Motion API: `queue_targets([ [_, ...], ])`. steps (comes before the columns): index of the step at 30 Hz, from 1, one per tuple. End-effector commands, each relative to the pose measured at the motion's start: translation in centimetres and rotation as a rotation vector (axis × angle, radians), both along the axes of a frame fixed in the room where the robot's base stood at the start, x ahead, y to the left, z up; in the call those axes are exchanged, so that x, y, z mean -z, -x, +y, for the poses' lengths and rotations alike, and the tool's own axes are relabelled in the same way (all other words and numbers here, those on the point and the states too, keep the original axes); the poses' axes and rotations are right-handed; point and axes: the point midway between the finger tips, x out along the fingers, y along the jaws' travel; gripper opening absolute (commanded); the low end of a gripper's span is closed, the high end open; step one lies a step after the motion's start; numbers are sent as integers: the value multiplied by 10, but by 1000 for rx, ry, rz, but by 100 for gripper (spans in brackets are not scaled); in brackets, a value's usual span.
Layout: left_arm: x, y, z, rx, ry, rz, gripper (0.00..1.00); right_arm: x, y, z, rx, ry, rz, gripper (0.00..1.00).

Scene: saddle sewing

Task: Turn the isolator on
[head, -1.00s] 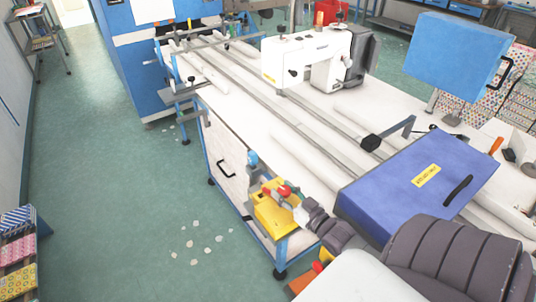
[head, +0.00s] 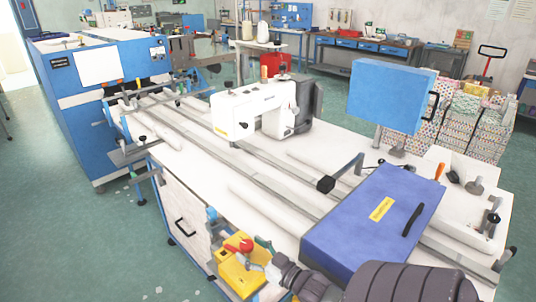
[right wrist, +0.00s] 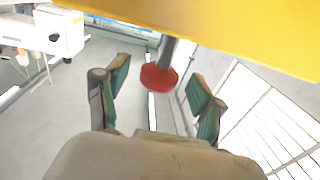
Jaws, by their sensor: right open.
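The isolator is a yellow box (head: 238,278) at the front corner of the white sewing table, low in the head view. It carries a red knob (head: 240,245). My right gripper (head: 257,252) is close beside the knob, partly hidden by its own body. In the right wrist view the red knob (right wrist: 158,79) on its grey shaft hangs between the two green-padded fingers of my right gripper (right wrist: 157,88). The fingers are open, with a gap on both sides of the knob. The yellow box (right wrist: 215,25) fills the top of that view. My left gripper is not in view.
A white sewing machine (head: 255,110) stands behind on rails. A drawer front with a black handle (head: 184,226) is left of the isolator.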

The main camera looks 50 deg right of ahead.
Motion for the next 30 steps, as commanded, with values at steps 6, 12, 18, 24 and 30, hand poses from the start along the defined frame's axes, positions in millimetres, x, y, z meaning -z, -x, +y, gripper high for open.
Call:
queue_targets([
  [6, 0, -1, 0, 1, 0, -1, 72, 2, 49, 1, 0, 0, 6, 68],
  [12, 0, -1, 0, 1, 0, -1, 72, 1, 84, 1, 0, -2, 5, 68],
  [18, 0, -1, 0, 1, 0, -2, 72, 0, 99, 1, 0, -1, 1, 68],
  [24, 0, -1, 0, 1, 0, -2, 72, 0, 100, 1, 0, -1, 0, 68],
  [30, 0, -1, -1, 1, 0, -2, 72, 0, 100, 1, 0, -1, 1, 47],
])
